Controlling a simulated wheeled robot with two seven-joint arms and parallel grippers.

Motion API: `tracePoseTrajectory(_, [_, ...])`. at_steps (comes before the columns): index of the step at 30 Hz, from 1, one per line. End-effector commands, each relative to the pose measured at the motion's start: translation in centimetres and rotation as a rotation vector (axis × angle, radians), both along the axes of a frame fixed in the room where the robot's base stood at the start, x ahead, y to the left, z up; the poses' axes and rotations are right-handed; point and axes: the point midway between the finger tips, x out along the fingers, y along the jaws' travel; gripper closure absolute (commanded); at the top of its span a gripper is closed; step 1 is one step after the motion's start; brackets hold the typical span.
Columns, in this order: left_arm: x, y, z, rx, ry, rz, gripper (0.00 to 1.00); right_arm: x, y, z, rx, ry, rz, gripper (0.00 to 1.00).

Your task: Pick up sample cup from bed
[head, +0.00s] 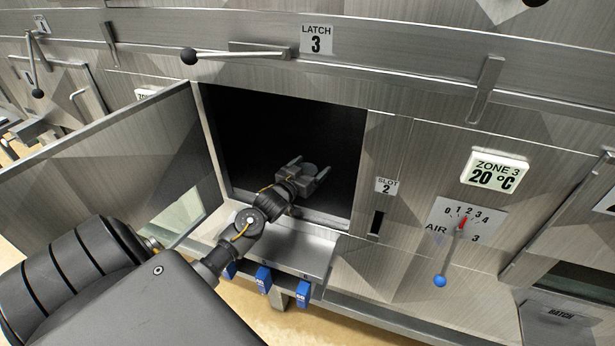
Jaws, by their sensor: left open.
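My left gripper (312,164) reaches through the open hatch into the dark dryer chamber (240,125). Its two fingers are apart and point away from me, toward the back. A small dark grey rounded shape (309,169) shows between the fingers. It may be the sample cup, but it is too dim to be sure, and I cannot tell whether the fingers touch it. The bed inside is lost in shadow. My right gripper is not in view.
The hatch door (130,145) stands open at the left. A metal sill (300,248) with blue tags (263,280) below it lies under my wrist. A latch 3 lever (235,52) is above the opening; an air lever (447,262) is at the right.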

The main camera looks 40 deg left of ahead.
Motion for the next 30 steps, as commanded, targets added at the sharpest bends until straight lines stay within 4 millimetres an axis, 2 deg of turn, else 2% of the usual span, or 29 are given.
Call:
tracePoseTrajectory(6, [0.1, 0.0, -0.1, 0.000, 0.000, 0.000, 0.14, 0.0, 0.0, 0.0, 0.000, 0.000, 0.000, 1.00])
tracePoseTrajectory(17, [0.1, 0.0, -0.1, 0.000, 0.001, 0.000, 0.61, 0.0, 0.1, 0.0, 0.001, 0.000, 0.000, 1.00])
tracePoseTrajectory(25, [0.1, 0.0, 0.1, 0.000, 0.000, 0.000, 0.62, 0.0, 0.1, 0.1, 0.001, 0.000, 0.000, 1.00])
tracePoseTrajectory(30, [0.1, 0.0, 1.0, 0.000, 0.000, 0.000, 0.62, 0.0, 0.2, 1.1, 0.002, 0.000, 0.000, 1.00])
